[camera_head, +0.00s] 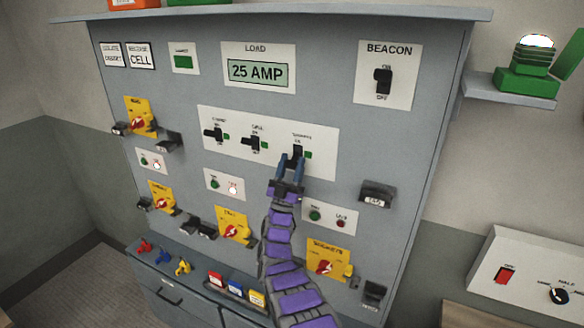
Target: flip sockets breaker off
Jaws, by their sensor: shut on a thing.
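The sockets breaker (298,151) is a small black toggle at the right end of the white breaker plate (268,130) on the grey panel. A small green lamp sits beside it. My gripper (292,160) is at this breaker with its two blue fingers shut on the toggle. The fingers hide part of the toggle, so I cannot tell clearly whether it points up or down. Two more breakers, one on the left (214,134) and one in the middle (254,141), stand on the same plate with sideways levers and green lamps.
A load display (257,72) reads 25 AMP. A beacon switch (383,80) is at upper right. Yellow rotary isolators with red knobs, such as the lower right one (327,260), and black hasps stick out below. A green beacon (530,68) stands on a side shelf.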

